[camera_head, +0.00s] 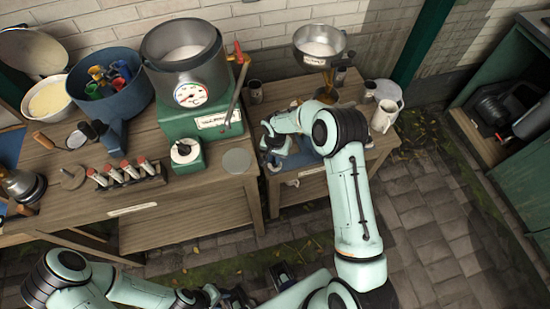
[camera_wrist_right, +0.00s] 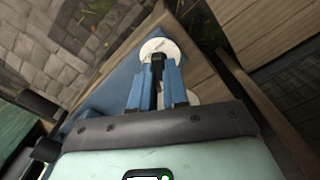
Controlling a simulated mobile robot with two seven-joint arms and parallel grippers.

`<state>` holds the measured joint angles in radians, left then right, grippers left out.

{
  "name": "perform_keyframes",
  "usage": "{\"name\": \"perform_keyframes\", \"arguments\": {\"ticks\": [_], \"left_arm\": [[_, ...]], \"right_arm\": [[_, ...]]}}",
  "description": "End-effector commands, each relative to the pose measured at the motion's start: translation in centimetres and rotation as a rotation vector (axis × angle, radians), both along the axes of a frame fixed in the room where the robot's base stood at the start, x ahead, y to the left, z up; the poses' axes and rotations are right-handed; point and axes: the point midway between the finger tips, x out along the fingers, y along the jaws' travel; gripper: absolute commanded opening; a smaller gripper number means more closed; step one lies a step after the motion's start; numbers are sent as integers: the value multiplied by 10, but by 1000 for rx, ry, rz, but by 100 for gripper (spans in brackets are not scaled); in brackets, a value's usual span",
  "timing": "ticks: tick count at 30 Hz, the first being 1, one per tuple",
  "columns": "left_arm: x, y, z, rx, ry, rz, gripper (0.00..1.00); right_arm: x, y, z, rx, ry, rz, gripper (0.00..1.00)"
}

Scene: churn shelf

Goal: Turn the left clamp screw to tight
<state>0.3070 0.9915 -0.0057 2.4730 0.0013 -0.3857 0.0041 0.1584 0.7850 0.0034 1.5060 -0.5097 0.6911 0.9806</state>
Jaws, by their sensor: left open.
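My right arm reaches from the right over the low side table, and its gripper (camera_head: 278,150) points down among blue and white parts there. In the right wrist view, the two blue fingers of this gripper (camera_wrist_right: 159,66) stand on either side of a narrow black piece (camera_wrist_right: 158,73), in front of a pale round disc (camera_wrist_right: 158,46). I cannot tell whether they grip it. No left clamp screw can be clearly made out; the arm and gripper cover much of that spot. My left gripper (camera_head: 262,287) is open and low at the bottom edge, away from the tables.
The wooden bench (camera_head: 225,200) carries a green-based machine with a steel bowl (camera_head: 182,52), a blue tub (camera_head: 108,80) and a rack of red-topped tubes (camera_head: 128,178). A steel funnel (camera_head: 320,42) and white jugs (camera_head: 385,115) stand around the side table. Paved floor (camera_head: 435,225) lies free at right.

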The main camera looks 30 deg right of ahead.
Motion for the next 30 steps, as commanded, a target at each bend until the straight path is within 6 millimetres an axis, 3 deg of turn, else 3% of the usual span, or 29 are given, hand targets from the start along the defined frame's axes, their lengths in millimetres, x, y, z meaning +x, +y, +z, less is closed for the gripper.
{"name": "perform_keyframes", "arguments": {"ticks": [1, 2, 14, 20, 30], "left_arm": [[0, 0, 0, 0, 0, 0, 43], [0, 0, 0, 0, 0, 0, 43], [2, 0, 6, 0, -2, 0, 43], [18, 0, 35, 0, -20, 0, 43], [63, 0, 90, 0, -71, 0, 43]], "right_arm": [[0, 0, 0, -1, 1, 0, 30], [0, 0, 0, -1, 1, 0, 39], [0, 0, 1, 0, 0, 32, 39], [1, -1, 5, 2, 1, 189, 39], [4, -1, 6, -1, -2, 369, 39]]}}
